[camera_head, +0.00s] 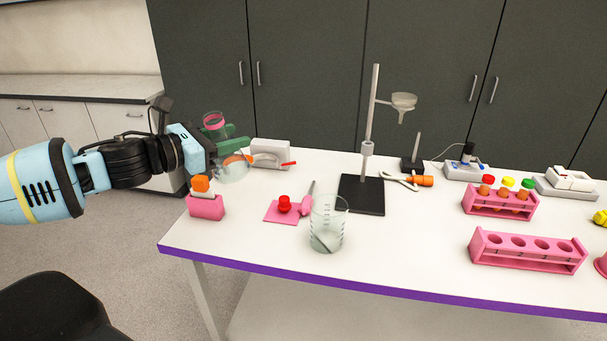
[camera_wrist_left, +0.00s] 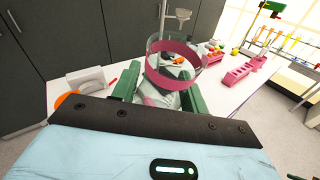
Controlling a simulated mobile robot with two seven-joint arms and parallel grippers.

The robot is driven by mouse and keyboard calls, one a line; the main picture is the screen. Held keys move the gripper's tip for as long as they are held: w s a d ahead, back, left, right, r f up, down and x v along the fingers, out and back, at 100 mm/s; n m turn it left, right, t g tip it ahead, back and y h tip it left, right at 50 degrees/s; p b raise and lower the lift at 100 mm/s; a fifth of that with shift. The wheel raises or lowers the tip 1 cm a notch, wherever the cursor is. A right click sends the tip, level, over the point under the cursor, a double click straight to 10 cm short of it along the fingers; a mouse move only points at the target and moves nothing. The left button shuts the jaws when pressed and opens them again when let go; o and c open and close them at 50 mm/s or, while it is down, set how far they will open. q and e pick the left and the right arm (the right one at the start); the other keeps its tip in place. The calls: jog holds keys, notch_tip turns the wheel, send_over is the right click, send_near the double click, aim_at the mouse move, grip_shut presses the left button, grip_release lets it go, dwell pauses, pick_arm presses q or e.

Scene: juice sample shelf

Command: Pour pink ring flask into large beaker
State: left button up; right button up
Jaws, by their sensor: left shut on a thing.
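The pink ring flask (camera_head: 213,121) is clear glass with a pink band at its neck. My left gripper (camera_head: 236,146) is shut on it and holds it in the air above the table's left end, roughly upright. In the left wrist view the flask's pink-ringed mouth (camera_wrist_left: 174,60) shows between my green fingers (camera_wrist_left: 158,95). Its rounded lower part shows below the fingers in the head view; orange shows there, but I cannot tell whether it is inside or behind. The large beaker (camera_head: 328,224) stands upright on the table near the front edge, right of and apart from the gripper. My right gripper is not in view.
A pink block with an orange-capped bottle (camera_head: 205,204) stands below the gripper. A red-topped item on a pink mat (camera_head: 273,213) lies left of the beaker. A ring stand (camera_head: 366,150) rises behind it. Pink racks (camera_head: 528,250) stand at right. White tabletop (camera_head: 410,235) is clear between.

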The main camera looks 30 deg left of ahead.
pick_arm(q)
jog(key=shift+r, duration=0.35)
